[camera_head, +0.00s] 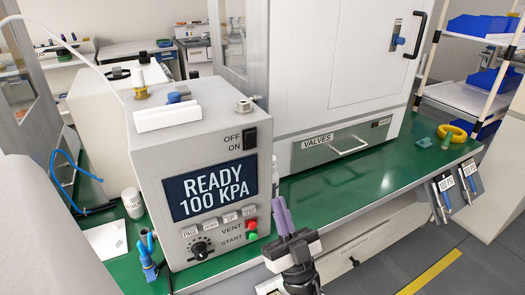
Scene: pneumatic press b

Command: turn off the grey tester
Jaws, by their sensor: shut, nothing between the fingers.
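The grey tester (155,150) stands on the green bench at the left. Its screen (210,188) is lit and reads "READY 100 KPA". A black rocker switch (250,138) is at the upper right of its front, beside the labels OFF above and ON below. I cannot tell which way the rocker is tilted. My gripper (279,202) points up in front of the tester's lower right edge, with purple fingers shut and empty. It is below and right of the switch, apart from it in the picture.
Red and green buttons (251,235) and a black knob (201,248) sit low on the tester's front, left of my gripper. A white cabinet with a VALVES drawer (345,147) stands to the right. Blue pliers (147,255) are at the left. Green bench surface (350,190) is clear.

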